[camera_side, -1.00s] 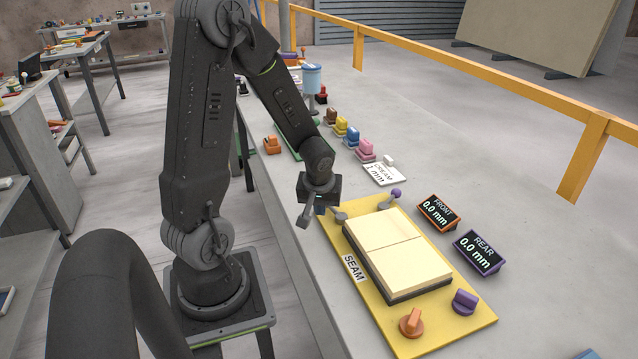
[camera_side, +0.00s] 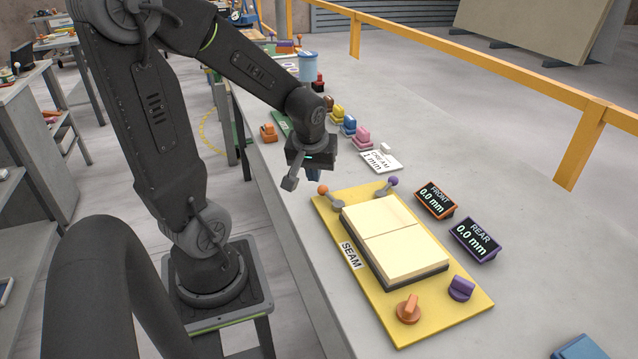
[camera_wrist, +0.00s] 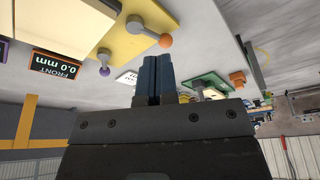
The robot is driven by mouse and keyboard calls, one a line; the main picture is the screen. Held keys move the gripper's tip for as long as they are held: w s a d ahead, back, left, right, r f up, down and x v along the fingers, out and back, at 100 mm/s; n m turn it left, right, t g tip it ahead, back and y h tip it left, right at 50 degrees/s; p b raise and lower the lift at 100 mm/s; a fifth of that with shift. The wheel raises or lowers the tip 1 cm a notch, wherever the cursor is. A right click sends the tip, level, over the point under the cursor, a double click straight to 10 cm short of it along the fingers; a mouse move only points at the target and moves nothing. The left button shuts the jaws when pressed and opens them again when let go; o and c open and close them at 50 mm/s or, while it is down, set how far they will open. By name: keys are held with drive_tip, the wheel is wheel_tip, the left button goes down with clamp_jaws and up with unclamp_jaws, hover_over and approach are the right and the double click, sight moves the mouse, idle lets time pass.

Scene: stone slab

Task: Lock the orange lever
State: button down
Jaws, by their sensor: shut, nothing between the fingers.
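The orange lever (camera_side: 323,190) is a grey arm with an orange ball at its end, at the back left corner of the yellow board (camera_side: 440,327). Its ball points outward, away from the cream slabs (camera_side: 390,225). In the wrist view the orange lever (camera_wrist: 166,40) lies just beyond my fingertips. My gripper (camera_side: 313,177) has its blue fingers together, empty, above and behind the lever. In the wrist view the shut fingers (camera_wrist: 155,59) appear apart from the ball, with a small gap. A purple-ball lever (camera_side: 392,182) stands at the board's other back corner.
FRONT (camera_side: 436,199) and REAR (camera_side: 475,239) displays both read 0.0 mm. An orange knob (camera_side: 409,309) and a purple knob (camera_side: 460,289) sit at the board's near end. A CREAM 1 mm card (camera_side: 381,162) and several coloured blocks stand behind. The bench right of the displays is mostly clear.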

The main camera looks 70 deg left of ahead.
sight(323, 193)
drive_tip(key=x, duration=0.9)
drive_tip(key=shift+f, duration=0.2)
drive_tip(key=shift+w+a+f, duration=0.1)
drive_tip(key=shift+w+a, duration=0.25)
drive_tip(key=shift+a, duration=0.2)
drive_tip(key=shift+w+a+f, duration=0.1)
drive_tip(key=shift+w+a, duration=0.25)
drive_tip(key=shift+a, duration=0.2)
drive_tip(key=shift+w+a+f, duration=0.1)
drive_tip(key=shift+w+a, duration=0.3)
drive_tip(key=shift+a, duration=0.2)
drive_tip(key=shift+w+a, duration=0.35)
drive_tip(key=shift+w, duration=0.05)
drive_tip(key=shift+s, duration=0.1)
